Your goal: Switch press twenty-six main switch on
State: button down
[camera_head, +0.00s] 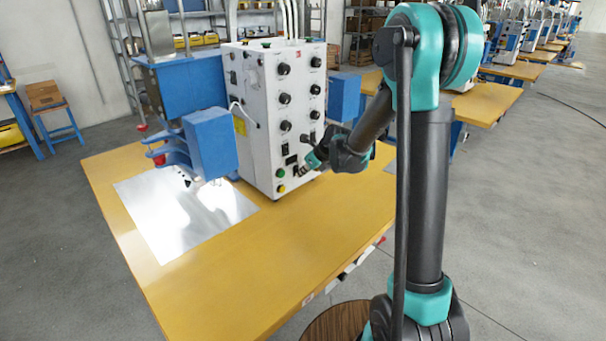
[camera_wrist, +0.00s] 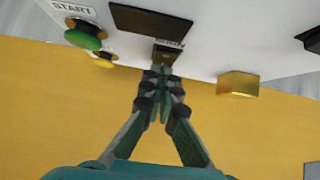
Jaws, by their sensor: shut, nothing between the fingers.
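The white press control box (camera_head: 258,120) stands on the yellow table, its front covered with black knobs. My gripper (camera_head: 301,171) is at the lower part of that front, fingers shut and empty. In the wrist view my gripper (camera_wrist: 161,73) has its fingertips together just at a small dark switch (camera_wrist: 167,54) with a light label. The tips overlap its edge in the picture; I cannot tell whether they touch it. The switch position cannot be read, and no press number is legible.
A green button (camera_wrist: 84,36) marked START and a yellow button (camera_wrist: 104,60) sit left of the switch. A dark plate (camera_wrist: 150,20) is beside it, and a brass-coloured block (camera_wrist: 238,84) is to the right. A metal sheet (camera_head: 180,215) lies on the table (camera_head: 225,290).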

jog(key=shift+w+a+f, duration=0.1)
jog(key=shift+w, duration=0.05)
jog(key=shift+r, duration=0.8)
jog(key=s+d+f+v, duration=0.1)
jog(key=v, duration=1.2)
jog(key=shift+s+d+f, duration=0.15)
jog(key=shift+f, duration=0.15)
